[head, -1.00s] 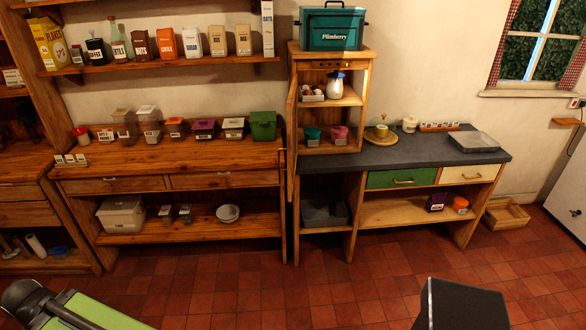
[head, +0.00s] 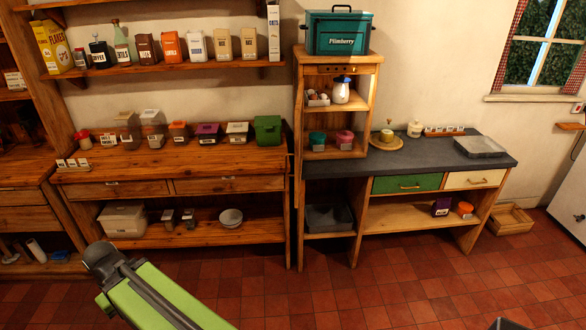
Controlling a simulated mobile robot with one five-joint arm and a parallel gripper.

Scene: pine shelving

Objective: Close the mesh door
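The small wooden cabinet (head: 341,61) stands on the left end of the dark worktop, its front uncovered. Its door (head: 298,125) seems to stand open at the cabinet's left side, swung out toward me. I see it almost edge-on as a thin wooden strip, so its mesh cannot be made out. Inside the cabinet are a white jug with a blue lid (head: 341,90), a carton of eggs (head: 317,99), and a teal and a pink tub below. My gripper is not in view; only a green and dark grey part of my arm shows at the lower left.
A teal box (head: 339,33) sits on top of the cabinet. A cake stand (head: 385,141) stands on the worktop (head: 430,153) just right of it. A lower wooden bench (head: 225,160) with containers is on the left. The tiled floor in front is clear.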

